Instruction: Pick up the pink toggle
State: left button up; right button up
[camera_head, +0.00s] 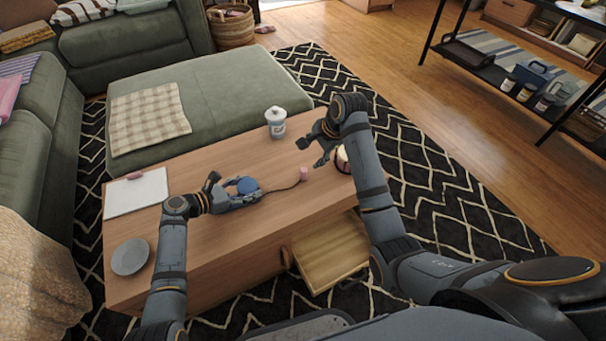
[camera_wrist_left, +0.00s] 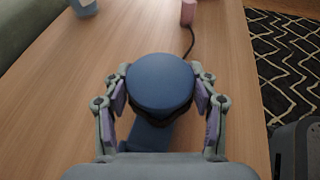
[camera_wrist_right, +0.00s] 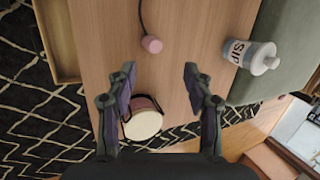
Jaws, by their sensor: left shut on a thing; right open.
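The pink toggle (camera_head: 304,174) is a small pink cylinder on the wooden table, at the end of a dark cord. The cord runs to a round blue-topped device (camera_head: 247,186). My left gripper (camera_wrist_left: 160,95) is shut on this blue device, with a finger on each side of it. In the left wrist view the toggle (camera_wrist_left: 188,12) stands beyond the device. My right gripper (camera_head: 318,158) is open and empty above the table, near the toggle. In the right wrist view the toggle (camera_wrist_right: 151,44) lies ahead, between and beyond the open fingers (camera_wrist_right: 157,75).
A white lidded cup (camera_head: 276,122) stands behind the toggle. A round cream-topped container (camera_wrist_right: 143,122) sits near my right gripper. A notepad (camera_head: 137,193) and a grey plate (camera_head: 130,256) are on the left of the table. An open drawer (camera_head: 332,254) sticks out in front.

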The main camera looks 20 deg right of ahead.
aim_at(304, 170)
jog(key=w+f+m, duration=0.1)
jog(key=f+m, duration=0.2)
jog(key=f, duration=0.1)
jog(key=w+a+f+m, duration=0.1)
jog(key=f+m, duration=0.3)
jog(key=w+a+f+m+g+y, duration=0.1)
jog(key=f+m, duration=0.3)
jog(key=shift+w, duration=0.2)
grip_shut()
notch_tip(304, 170, up, 10)
jog(key=shift+r, duration=0.1)
dwell(0.8)
